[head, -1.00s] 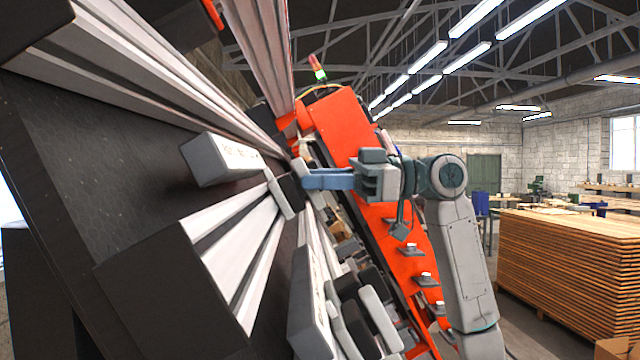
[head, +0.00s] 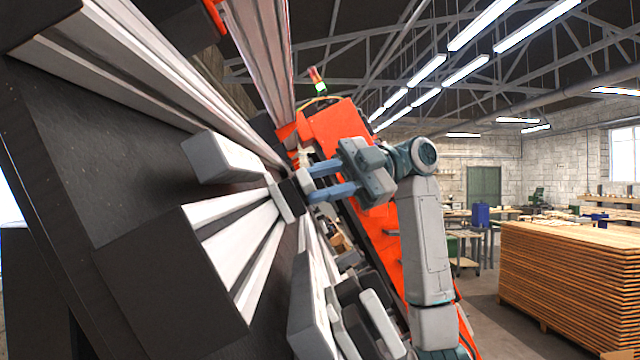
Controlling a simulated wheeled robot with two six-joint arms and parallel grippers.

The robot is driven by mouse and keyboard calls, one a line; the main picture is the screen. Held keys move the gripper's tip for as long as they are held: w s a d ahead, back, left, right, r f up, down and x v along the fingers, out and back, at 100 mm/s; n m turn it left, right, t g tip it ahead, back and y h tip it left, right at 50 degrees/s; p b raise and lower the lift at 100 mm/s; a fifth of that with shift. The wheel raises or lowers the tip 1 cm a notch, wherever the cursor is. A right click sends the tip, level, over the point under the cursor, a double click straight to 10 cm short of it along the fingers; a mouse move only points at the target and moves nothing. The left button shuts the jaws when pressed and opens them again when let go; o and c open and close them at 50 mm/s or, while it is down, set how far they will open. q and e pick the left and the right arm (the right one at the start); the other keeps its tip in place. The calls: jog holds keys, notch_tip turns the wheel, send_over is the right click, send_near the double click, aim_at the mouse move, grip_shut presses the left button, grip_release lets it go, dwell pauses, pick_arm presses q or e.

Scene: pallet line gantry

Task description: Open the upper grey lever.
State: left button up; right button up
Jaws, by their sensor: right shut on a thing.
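The upper grey lever (head: 281,204) is a short light-grey bar with a dark block beside it, mounted on the tilted dark panel, left of centre in the head view. My right gripper (head: 307,185) reaches it from the right. Its two blue fingers are a little apart and shut on the lever's far end. The fingertips partly hide the held part, so the exact contact is hard to see. My left gripper is not in view.
A lower grey lever (head: 382,318) and dark blocks sit below. Orange machine framing (head: 335,128) stands behind my right arm. A plank stack (head: 570,275) is at the far right.

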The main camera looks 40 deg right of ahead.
jog(key=shift+n+g, duration=0.5)
jog(key=shift+n, duration=0.4)
jog(key=shift+o, duration=0.2)
jog(key=shift+h, duration=0.3)
jog(key=o, duration=1)
jog(key=shift+c, duration=0.2)
jog(key=shift+d, duration=0.1)
jog(key=p+v, duration=0.3)
jog(key=v, duration=0.7)
jog(key=shift+d, duration=0.25)
jog(key=shift+s+r, duration=0.1)
